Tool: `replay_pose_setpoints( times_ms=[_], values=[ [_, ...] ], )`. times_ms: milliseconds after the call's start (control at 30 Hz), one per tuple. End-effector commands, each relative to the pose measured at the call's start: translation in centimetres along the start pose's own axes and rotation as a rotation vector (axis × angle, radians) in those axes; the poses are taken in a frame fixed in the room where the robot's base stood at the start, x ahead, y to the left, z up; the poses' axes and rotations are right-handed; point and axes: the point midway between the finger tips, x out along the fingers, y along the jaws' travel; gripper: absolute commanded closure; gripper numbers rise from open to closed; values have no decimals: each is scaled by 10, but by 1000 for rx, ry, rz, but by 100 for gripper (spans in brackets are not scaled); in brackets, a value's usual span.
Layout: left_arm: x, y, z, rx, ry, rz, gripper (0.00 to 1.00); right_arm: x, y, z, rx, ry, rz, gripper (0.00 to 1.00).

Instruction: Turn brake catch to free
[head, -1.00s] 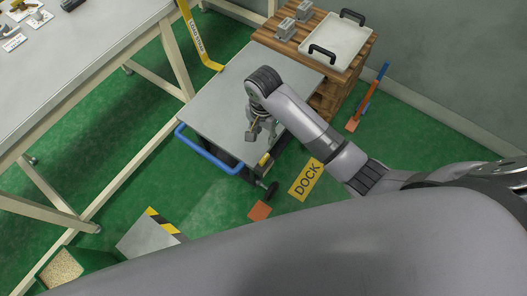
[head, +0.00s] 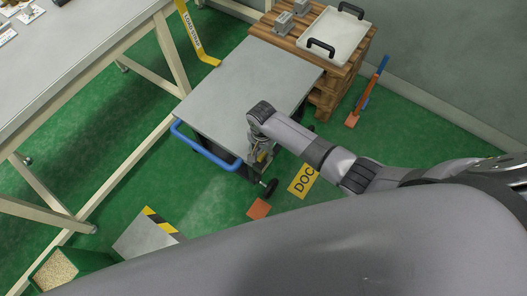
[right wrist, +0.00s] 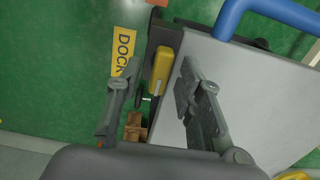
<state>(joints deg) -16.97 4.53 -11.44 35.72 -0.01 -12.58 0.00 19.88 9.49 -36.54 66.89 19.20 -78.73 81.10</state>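The brake catch (right wrist: 162,68) is a yellow lever at the side of the cart, beside the edge of its grey top (head: 240,85). In the right wrist view my right gripper (right wrist: 160,63) is open, with one finger on each side of the yellow catch. Gaps show between the catch and the fingers, so I see no grip on it. In the head view my right gripper (head: 259,152) is at the cart's near right edge, and my wrist hides most of the catch. My left gripper is not in view.
The cart has a blue handle (head: 203,148) at its near left side. A yellow DOCK sign (head: 301,181) and an orange patch (head: 259,208) lie on the green floor. A wooden pallet stack with a white tray (head: 335,36) stands behind. A long workbench (head: 70,60) is left.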

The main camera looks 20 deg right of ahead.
Motion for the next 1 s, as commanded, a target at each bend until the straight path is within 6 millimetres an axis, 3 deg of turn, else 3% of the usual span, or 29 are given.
replay_pose_setpoints(
  times_ms=[200, 700, 1000],
  values=[
    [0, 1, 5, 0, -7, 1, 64, 0, 0, 0, -1, 0, 0, 66],
    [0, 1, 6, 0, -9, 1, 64, 0, 0, 0, 0, 0, 1, 100],
    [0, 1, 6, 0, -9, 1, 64, 0, 1, 0, -2, -1, 3, 100]
  ],
)
